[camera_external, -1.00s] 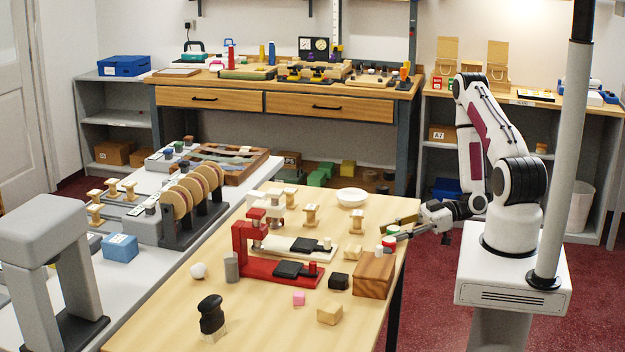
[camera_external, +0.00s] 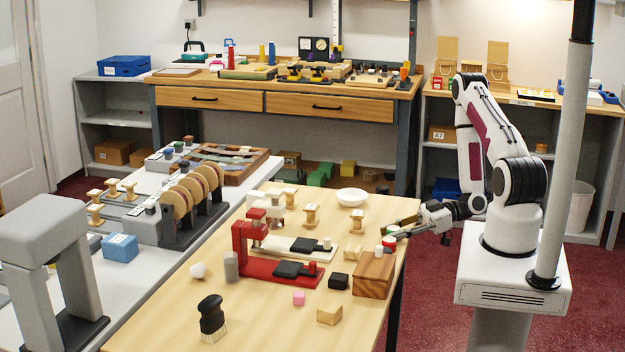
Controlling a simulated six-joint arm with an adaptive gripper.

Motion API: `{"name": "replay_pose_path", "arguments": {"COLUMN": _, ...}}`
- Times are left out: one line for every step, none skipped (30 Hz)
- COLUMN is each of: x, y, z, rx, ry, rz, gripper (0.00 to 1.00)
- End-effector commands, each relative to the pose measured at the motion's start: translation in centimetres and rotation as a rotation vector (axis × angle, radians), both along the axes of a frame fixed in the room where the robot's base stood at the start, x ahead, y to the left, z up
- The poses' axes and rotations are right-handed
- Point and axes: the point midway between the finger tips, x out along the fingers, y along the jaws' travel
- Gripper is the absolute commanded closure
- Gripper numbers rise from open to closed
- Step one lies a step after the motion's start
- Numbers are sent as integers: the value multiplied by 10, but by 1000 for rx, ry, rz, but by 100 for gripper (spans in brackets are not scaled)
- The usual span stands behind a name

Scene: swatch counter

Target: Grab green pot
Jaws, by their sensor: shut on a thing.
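My gripper (camera_external: 399,232) reaches in from the right, low over the right edge of the wooden table. It is shut on the small green pot (camera_external: 393,230), which shows only in part between and beside the fingers. A small white pot with red on it (camera_external: 388,244) is just in front of the fingers, by the top of the striped wooden block (camera_external: 374,274). I cannot tell whether the green pot touches the surface below it.
A red press (camera_external: 262,258) with black pads stands left of the block. A black cube (camera_external: 338,281), wooden spools (camera_external: 357,219) and a white bowl (camera_external: 351,197) are nearby. A grey post (camera_external: 566,160) rises beside my base.

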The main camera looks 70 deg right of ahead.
Motion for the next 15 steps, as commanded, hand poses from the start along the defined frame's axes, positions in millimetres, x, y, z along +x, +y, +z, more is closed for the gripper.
{"name": "replay_pose_path", "arguments": {"x": 0, "y": 0, "z": 0, "rx": 0, "ry": 0, "rz": 0, "gripper": 95}}
{"name": "replay_pose_path", "arguments": {"x": 0, "y": 0, "z": 0, "rx": 0, "ry": 0, "rz": 0, "gripper": 95}}
{"name": "replay_pose_path", "arguments": {"x": 0, "y": 0, "z": 0, "rx": 0, "ry": 0, "rz": 0, "gripper": 95}}
{"name": "replay_pose_path", "arguments": {"x": 0, "y": 0, "z": 1, "rx": 0, "ry": 0, "rz": 0, "gripper": 95}}
{"name": "replay_pose_path", "arguments": {"x": 0, "y": 0, "z": 1, "rx": 0, "ry": 0, "rz": 0, "gripper": 95}}
{"name": "replay_pose_path", "arguments": {"x": 0, "y": 0, "z": 2, "rx": 0, "ry": 0, "rz": 0, "gripper": 95}}
{"name": "replay_pose_path", "arguments": {"x": 0, "y": 0, "z": 2, "rx": -1, "ry": -1, "rz": 0, "gripper": 95}}
{"name": "replay_pose_path", "arguments": {"x": 0, "y": 0, "z": 3, "rx": -1, "ry": -1, "rz": 0, "gripper": 95}}
{"name": "replay_pose_path", "arguments": {"x": 0, "y": 0, "z": 4, "rx": -1, "ry": -1, "rz": 0, "gripper": 95}}
{"name": "replay_pose_path", "arguments": {"x": 0, "y": 0, "z": 6, "rx": -1, "ry": -1, "rz": 0, "gripper": 95}}
{"name": "replay_pose_path", "arguments": {"x": 0, "y": 0, "z": 7, "rx": -1, "ry": -1, "rz": 0, "gripper": 95}}
{"name": "replay_pose_path", "arguments": {"x": 0, "y": 0, "z": 9, "rx": -2, "ry": -1, "rz": 0, "gripper": 95}}
{"name": "replay_pose_path", "arguments": {"x": 0, "y": 0, "z": 11, "rx": -1, "ry": -1, "rz": 0, "gripper": 95}}
{"name": "replay_pose_path", "arguments": {"x": 0, "y": 0, "z": 12, "rx": -1, "ry": -1, "rz": 0, "gripper": 95}}
{"name": "replay_pose_path", "arguments": {"x": 0, "y": 0, "z": 15, "rx": 0, "ry": 0, "rz": 0, "gripper": 95}}
